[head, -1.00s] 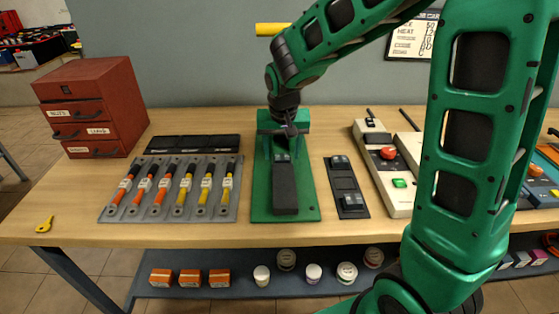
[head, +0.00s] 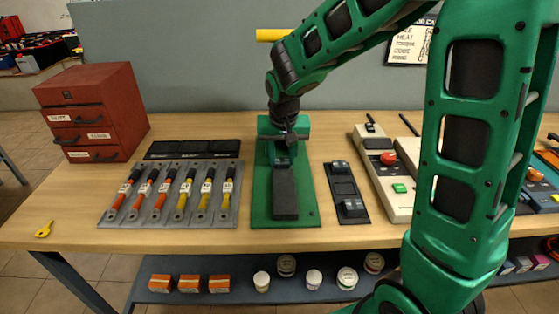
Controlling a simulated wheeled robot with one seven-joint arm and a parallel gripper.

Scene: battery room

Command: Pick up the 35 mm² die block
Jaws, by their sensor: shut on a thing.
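My gripper (head: 286,141) points down over the green press (head: 263,205) in the middle of the table. It is shut on a small dark block (head: 282,161), which looks like a die block, at the far end of the press's long dark bar (head: 285,192). Whether the block touches the press cannot be told. Its size marking is too small to read. A dark tray (head: 346,190) lies to the right of the press, with one dark block (head: 341,168) at its far end and another (head: 353,208) at its near end.
A grey rack (head: 109,218) of orange and yellow-handled tools lies left of the press, with a red drawer cabinet (head: 95,110) behind it. Pale boxes (head: 397,210) with red and green buttons stand to the right. A yellow tag (head: 44,229) lies at the front left.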

